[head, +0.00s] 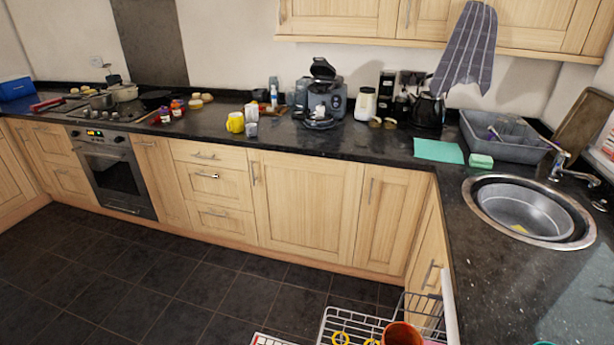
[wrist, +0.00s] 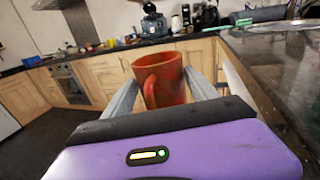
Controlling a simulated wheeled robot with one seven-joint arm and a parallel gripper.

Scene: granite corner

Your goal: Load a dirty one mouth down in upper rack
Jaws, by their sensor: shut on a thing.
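A red-orange mug (wrist: 172,88) with a handle is held between the two grey fingers of my gripper (wrist: 163,88). Its mouth faces up in the wrist view. The mug (head: 402,336) also shows at the bottom edge of the head view, mouth up, its lower part cut off. A white wire rack (head: 345,322) is beside it at the bottom of the head view, with yellow ring shapes on it. Most of the rack is out of view, and I cannot tell whether the mug touches it.
The dark counter has a sink (head: 528,208) at right, a grey dish drainer (head: 507,143), a kettle (head: 429,110), a coffee machine (head: 325,95) and a yellow mug (head: 235,122). A white panel edge (head: 449,305) stands beside the rack. The dark floor (head: 150,290) at left is clear.

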